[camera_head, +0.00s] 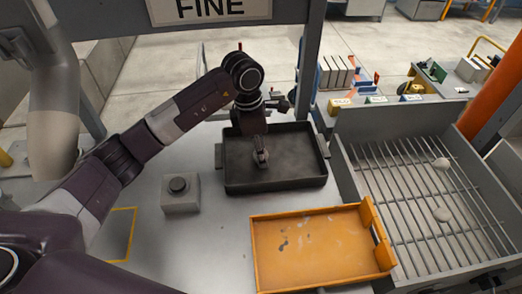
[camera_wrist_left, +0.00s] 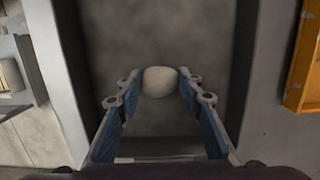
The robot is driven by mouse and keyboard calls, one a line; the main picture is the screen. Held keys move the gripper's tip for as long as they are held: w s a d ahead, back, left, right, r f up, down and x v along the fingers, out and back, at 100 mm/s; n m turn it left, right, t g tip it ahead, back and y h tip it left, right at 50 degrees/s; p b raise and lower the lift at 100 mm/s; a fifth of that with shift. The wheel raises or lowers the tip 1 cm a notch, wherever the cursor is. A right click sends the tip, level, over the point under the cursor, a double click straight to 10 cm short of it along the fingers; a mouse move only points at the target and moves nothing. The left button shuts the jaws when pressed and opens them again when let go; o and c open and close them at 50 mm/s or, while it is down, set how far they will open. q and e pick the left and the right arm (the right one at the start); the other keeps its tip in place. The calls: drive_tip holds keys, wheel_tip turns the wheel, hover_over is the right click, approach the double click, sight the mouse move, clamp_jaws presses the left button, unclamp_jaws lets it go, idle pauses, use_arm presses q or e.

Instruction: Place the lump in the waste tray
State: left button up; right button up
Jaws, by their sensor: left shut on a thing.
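My left gripper (camera_head: 262,160) reaches down over a dark rectangular tray (camera_head: 232,188). In the left wrist view the gripper (camera_wrist_left: 158,84) is shut on a pale rounded lump (camera_wrist_left: 159,81), held between its fingertips. The dark tray's grey floor (camera_wrist_left: 150,30) lies under the lump; whether the lump touches it I cannot tell. The lump is not clearly visible in the head view. An orange shallow tray (camera_head: 310,250) lies on the bench to the front right. The pictures do not label which is the waste tray. My right gripper is not in view.
A grey bin with a bar grate (camera_head: 400,215) stands at the right, with pale lumps (camera_head: 441,163) on its bars. A grey box with a black button (camera_head: 179,190) stands left of the dark tray. A post (camera_head: 308,60) and a FINE sign (camera_head: 210,8) rise behind.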

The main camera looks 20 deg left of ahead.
sight(254, 152)
use_arm(q)
drive_tip(key=shift+f, duration=0.15)
drive_tip(key=o, duration=1.2)
drive_tip(key=shift+r, duration=0.35)
drive_tip(key=shift+s+a+r+b, duration=0.1)
drive_tip(key=shift+a+r+b, duration=0.3)
drive_tip(key=shift+r, duration=1.55)
drive_tip(key=shift+s+a+r+b, duration=0.15)
drive_tip(key=shift+r+b, duration=0.4)
drive_tip(key=shift+r, duration=1.35)
drive_tip(key=shift+s+a+r+b, duration=0.1)
drive_tip(key=shift+a+r+b, duration=0.3)
drive_tip(key=shift+r, duration=1.55)
drive_tip(key=shift+d, duration=0.1)
